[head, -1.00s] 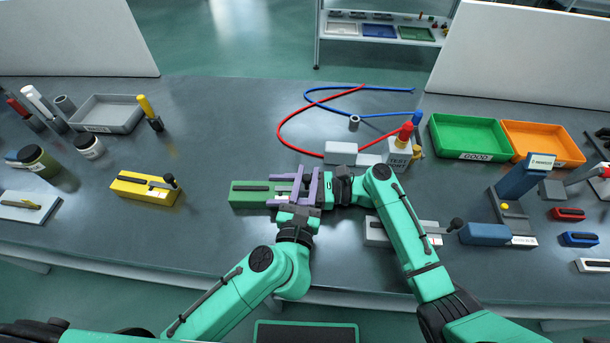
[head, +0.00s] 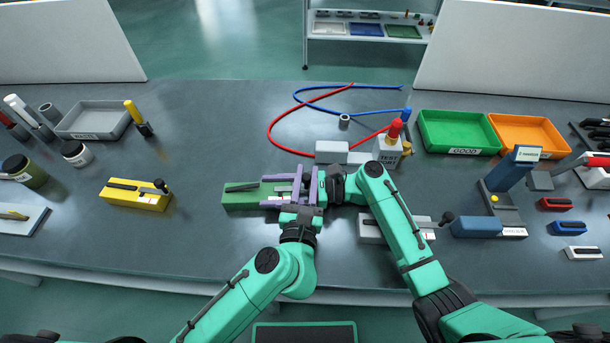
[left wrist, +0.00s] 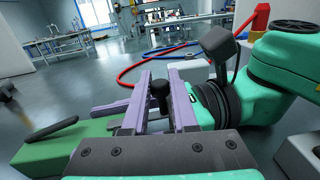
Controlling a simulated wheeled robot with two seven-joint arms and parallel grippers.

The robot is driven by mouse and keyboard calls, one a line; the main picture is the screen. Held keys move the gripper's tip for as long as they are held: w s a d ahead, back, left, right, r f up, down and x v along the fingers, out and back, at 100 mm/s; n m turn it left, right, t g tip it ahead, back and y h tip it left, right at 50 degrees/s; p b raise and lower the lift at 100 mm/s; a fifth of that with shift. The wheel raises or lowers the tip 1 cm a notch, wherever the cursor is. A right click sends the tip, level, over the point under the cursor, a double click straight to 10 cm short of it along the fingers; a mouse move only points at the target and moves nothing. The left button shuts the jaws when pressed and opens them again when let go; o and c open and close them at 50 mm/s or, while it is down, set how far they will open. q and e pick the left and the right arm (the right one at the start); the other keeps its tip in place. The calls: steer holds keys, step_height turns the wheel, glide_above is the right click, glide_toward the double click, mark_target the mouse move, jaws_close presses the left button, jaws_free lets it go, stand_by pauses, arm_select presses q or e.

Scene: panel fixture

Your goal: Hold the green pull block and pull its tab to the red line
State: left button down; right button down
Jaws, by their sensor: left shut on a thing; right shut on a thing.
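The green pull block (head: 236,200) lies on the grey table in the middle of the head view, with a dark bar along its top. In the left wrist view the block (left wrist: 62,153) is at the lower left. My left gripper (head: 305,174) reaches over its right part; in the wrist view the gripper (left wrist: 158,78) is shut around an upright black knob (left wrist: 160,92), the tab's handle. My right gripper (head: 270,194) comes from the right, with fingers along the block, shut on it. The fingers largely hide the tab, and I cannot make out the red line.
A yellow slider block (head: 135,197) stands to the left and a grey one (head: 372,231) close to the right. A test post (head: 388,152), cables (head: 285,117), a green tray (head: 456,150) and an orange tray (head: 528,152) are behind.

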arm_select(q)
steer(key=shift+s+d, duration=0.15)
steer(key=shift+d, duration=0.65)
steer(key=shift+a, duration=1.15)
steer(key=c, duration=0.6)
jaws_free()
steer(key=shift+a, duration=0.1)
steer(key=s, duration=0.4)
steer(key=s+a, duration=0.1)
steer(key=s, duration=0.6)
steer(key=shift+s+a, duration=0.3)
steer(key=shift+s, duration=0.1)
